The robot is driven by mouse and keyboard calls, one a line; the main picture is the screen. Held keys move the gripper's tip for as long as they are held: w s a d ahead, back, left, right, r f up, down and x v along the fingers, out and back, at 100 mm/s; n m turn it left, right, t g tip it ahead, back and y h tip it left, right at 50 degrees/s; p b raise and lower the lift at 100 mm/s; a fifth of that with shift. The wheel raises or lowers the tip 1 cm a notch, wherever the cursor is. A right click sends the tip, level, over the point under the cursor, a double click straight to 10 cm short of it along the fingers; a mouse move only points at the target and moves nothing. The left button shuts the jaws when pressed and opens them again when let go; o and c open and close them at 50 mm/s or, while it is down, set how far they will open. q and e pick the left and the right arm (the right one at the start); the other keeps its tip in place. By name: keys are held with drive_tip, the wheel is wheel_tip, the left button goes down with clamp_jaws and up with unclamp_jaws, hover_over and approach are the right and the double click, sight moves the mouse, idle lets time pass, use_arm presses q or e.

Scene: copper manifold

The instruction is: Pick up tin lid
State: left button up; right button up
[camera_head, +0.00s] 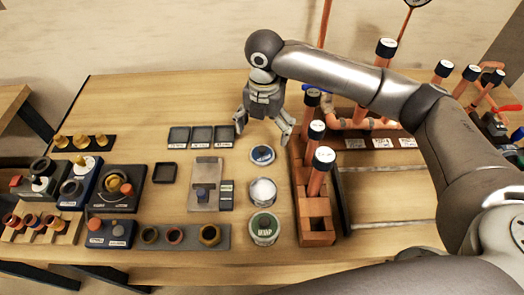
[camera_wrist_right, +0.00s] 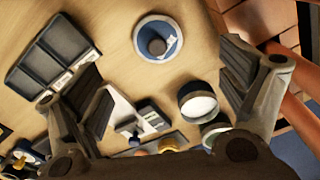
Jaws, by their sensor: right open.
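The tin lid (camera_head: 262,155) looks like a small round blue and white disc with a dark knob, lying flat on the wooden table. It also shows in the right wrist view (camera_wrist_right: 158,38), at the top middle, beyond the space between my fingers. My right gripper (camera_head: 263,130) is open and empty, above the table just behind the lid in the head view, apart from it. An open tin with white contents (camera_head: 263,191) stands in front of the lid, and a green-topped tin (camera_head: 264,229) stands in front of that. My left gripper is out of view.
Three dark square trays (camera_head: 201,136) lie left of my gripper. A brick-coloured block row (camera_head: 316,207) with upright copper pipes (camera_head: 319,172) stands close on the right. A grey plate (camera_head: 205,178) lies left of the tins. Bare table lies behind the trays.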

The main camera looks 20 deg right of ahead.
sight(262, 148)
wheel_tip(262, 148, down, 3)
drive_tip(key=shift+f, duration=0.15)
drive_tip(key=f+p, duration=0.1)
drive_tip(key=f, duration=0.1)
drive_tip(key=f+p, duration=0.1)
drive_tip(key=f, duration=0.1)
drive_tip(key=shift+a+f, duration=0.2)
drive_tip(key=shift+f, duration=0.2)
drive_tip(key=shift+w+f, duration=0.1)
drive_tip(key=shift+f, duration=0.2)
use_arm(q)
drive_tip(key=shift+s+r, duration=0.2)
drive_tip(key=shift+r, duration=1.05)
use_arm(e)
drive_tip(key=c, duration=1)
